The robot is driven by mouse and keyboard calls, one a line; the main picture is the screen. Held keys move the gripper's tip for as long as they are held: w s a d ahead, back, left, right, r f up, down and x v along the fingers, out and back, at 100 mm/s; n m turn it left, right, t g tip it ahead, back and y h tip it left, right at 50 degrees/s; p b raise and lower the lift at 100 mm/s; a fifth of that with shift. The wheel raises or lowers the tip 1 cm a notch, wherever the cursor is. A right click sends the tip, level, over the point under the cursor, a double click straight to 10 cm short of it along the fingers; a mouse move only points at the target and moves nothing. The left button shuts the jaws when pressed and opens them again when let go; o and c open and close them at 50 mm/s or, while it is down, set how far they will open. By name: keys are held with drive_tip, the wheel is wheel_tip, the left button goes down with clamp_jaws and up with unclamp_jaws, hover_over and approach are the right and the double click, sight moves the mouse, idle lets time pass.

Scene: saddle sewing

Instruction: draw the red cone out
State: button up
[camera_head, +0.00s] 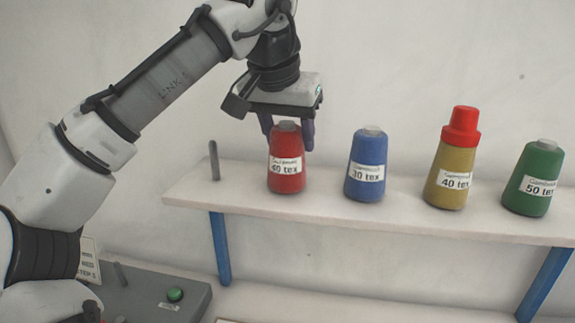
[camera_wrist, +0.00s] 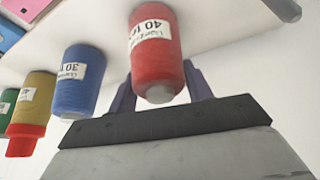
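The red cone (camera_head: 286,165), labelled "40 tex", stands upright on the pale shelf (camera_head: 400,211), leftmost of the cones. It also shows in the wrist view (camera_wrist: 156,50), with its grey tip toward my gripper. My gripper (camera_head: 288,141) is directly above it, pointing down. Its two dark fingers are spread on either side of the cone's upper part; in the wrist view the gripper (camera_wrist: 160,72) also shows them flanking the cone. Whether the fingers touch the cone is hard to tell. The far side of the cone is hidden.
A bare grey peg (camera_head: 214,161) stands left of the red cone. To its right stand a blue cone (camera_head: 366,168), a yellow cone (camera_head: 449,180) with a red cap (camera_head: 461,127), and a green cone (camera_head: 534,180). A grey box with a green button (camera_head: 175,294) sits lower left.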

drive_tip(key=shift+c, duration=1.4)
drive_tip(key=shift+r+p, duration=1.4)
drive_tip(key=shift+r, duration=0.1)
drive_tip(key=shift+r, duration=0.4)
drive_tip(key=shift+r+p, duration=1)
drive_tip(key=shift+r, duration=0.1)
drive_tip(key=shift+r, duration=0.3)
drive_tip(key=shift+r, duration=1.05)
wheel_tip(320, 180, up, 4)
